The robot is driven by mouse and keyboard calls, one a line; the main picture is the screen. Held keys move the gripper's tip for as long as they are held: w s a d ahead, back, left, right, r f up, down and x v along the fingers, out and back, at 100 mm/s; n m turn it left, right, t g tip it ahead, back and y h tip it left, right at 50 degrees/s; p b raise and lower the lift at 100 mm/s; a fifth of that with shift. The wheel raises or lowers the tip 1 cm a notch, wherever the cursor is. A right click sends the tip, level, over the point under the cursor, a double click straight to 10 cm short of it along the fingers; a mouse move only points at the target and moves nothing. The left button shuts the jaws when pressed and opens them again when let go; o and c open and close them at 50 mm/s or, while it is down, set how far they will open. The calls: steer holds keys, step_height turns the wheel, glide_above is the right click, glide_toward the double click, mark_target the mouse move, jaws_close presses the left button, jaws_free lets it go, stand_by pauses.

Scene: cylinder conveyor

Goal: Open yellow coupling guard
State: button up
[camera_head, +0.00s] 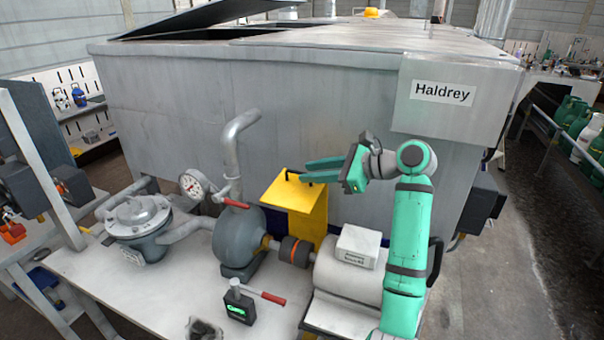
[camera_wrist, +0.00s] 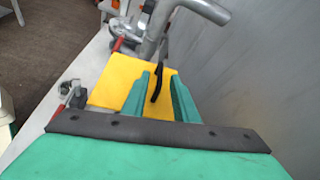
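The yellow coupling guard (camera_head: 311,222) stands raised behind the shaft between the pump and the motor. The dark coupling (camera_head: 295,251) is uncovered in front of it. The guard also shows in the wrist view as a yellow panel (camera_wrist: 112,82) below the fingers. A black handle (camera_wrist: 157,85) rises from the guard. My gripper (camera_head: 303,172) is at the guard's upper edge. In the wrist view its green fingers (camera_wrist: 160,77) are apart, one on each side of the handle, with gaps visible. The head view partly hides the handle behind the fingers.
A grey pump (camera_head: 238,241) with a tall bent pipe and a pressure gauge (camera_head: 194,184) stands left of the guard. The motor (camera_head: 345,277) with a white box is to the right. A large grey tank (camera_head: 300,110) closes off the back. A red-handled valve (camera_head: 262,294) is in front.

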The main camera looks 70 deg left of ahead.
steer(key=v, duration=0.6)
